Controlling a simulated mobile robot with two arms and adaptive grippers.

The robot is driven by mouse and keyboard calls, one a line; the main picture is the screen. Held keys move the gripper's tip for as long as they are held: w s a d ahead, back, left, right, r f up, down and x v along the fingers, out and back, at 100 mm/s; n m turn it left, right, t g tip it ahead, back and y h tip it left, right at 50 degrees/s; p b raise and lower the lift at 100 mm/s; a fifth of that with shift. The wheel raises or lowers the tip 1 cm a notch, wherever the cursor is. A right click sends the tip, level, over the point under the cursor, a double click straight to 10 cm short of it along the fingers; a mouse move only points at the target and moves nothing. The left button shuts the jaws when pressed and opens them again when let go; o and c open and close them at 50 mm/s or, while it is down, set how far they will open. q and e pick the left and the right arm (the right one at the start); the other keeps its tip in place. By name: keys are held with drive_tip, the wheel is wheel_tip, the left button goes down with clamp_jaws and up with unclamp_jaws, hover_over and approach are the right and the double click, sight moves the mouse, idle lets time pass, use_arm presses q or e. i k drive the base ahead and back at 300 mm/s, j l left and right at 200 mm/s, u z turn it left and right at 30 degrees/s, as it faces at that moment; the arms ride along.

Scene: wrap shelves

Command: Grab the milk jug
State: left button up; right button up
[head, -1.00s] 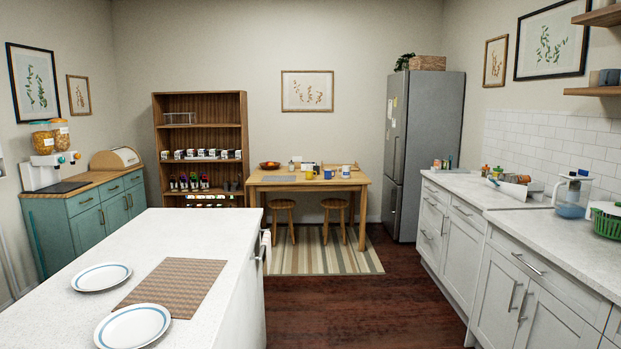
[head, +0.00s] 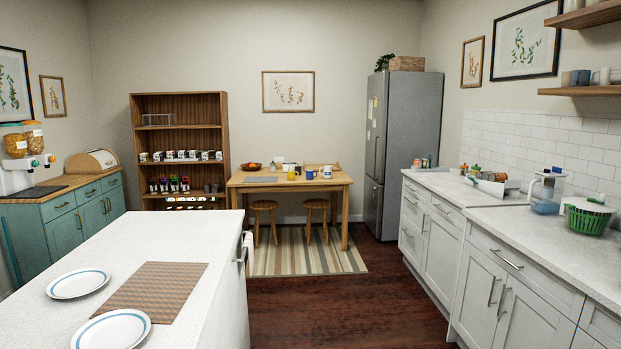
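I cannot make out a milk jug for certain in the head view. A clear pitcher (head: 547,192) with a blue lower part stands on the right counter, and it does not look like a milk jug. The tall grey fridge (head: 409,150) at the back right is shut, so its inside is hidden. Small mugs and other items (head: 309,173) stand on the wooden table (head: 290,182) at the back, too small to tell apart well. Neither of my grippers is in view.
A white island (head: 217,240) with plates (head: 80,283) fills the lower left. The white counter (head: 500,220) runs along the right, with a green basket (head: 588,219) on it. Dark wooden floor (head: 330,305) lies clear between them. Stools (head: 316,215) stand at the table.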

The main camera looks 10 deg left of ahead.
sight(327, 169)
drive_tip(key=i, duration=5.85)
drive_tip(key=j+u, duration=0.05)
drive_tip(key=j, duration=0.1)
